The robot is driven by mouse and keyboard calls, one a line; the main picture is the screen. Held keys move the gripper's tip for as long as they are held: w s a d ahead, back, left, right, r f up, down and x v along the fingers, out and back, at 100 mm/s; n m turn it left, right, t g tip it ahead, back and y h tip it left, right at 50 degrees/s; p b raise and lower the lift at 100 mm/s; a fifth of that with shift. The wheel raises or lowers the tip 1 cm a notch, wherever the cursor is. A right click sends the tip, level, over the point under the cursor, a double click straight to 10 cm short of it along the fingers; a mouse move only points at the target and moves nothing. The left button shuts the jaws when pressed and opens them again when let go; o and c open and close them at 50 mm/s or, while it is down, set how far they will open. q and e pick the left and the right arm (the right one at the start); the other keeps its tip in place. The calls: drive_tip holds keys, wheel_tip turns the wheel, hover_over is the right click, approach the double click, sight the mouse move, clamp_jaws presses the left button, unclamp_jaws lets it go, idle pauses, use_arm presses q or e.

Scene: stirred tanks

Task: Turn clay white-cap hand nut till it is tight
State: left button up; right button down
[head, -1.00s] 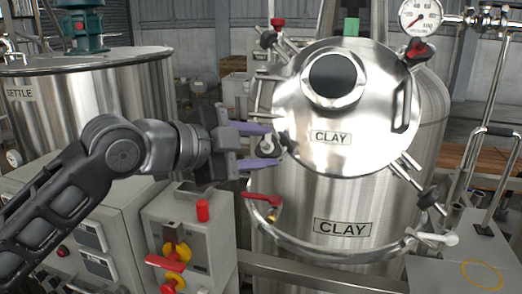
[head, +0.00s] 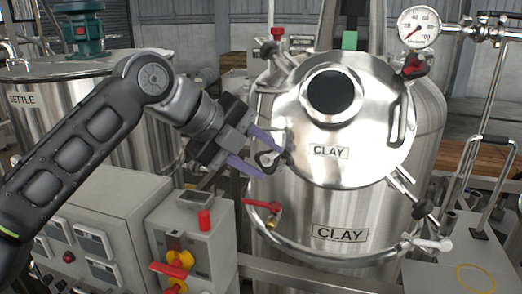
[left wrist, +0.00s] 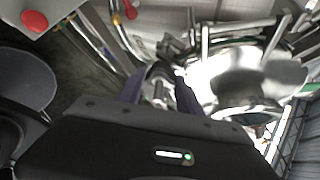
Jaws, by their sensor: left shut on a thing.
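The clay tank's round steel lid (head: 375,130) carries a CLAY label and faces me. The white-cap hand nut (head: 268,159) is at the lid's left edge, dark with a pale cap. My left gripper (head: 273,160) has its two purple fingers on either side of the nut, shut on it. The fingers slant down to the right and partly cover the nut. In the left wrist view the dark nut (left wrist: 159,72) sits between the fingers, partly hidden. How far it sits along its bolt cannot be told. My right gripper is not in view.
Other hand nuts sit around the lid: a red-capped one (head: 277,34) at upper left, another red one (head: 413,66) at upper right, a dark one (head: 422,208) at lower right. A red-handled valve (head: 262,204) is just below my gripper. A control box (head: 200,240) stands lower left.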

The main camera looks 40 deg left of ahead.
use_arm(q)
drive_tip(key=shift+m+g, duration=0.3)
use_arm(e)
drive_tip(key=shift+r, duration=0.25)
use_arm(q)
drive_tip(key=o, duration=1.4)
drive_tip(key=shift+d+r, duration=0.1)
drive_tip(key=shift+r, duration=0.05)
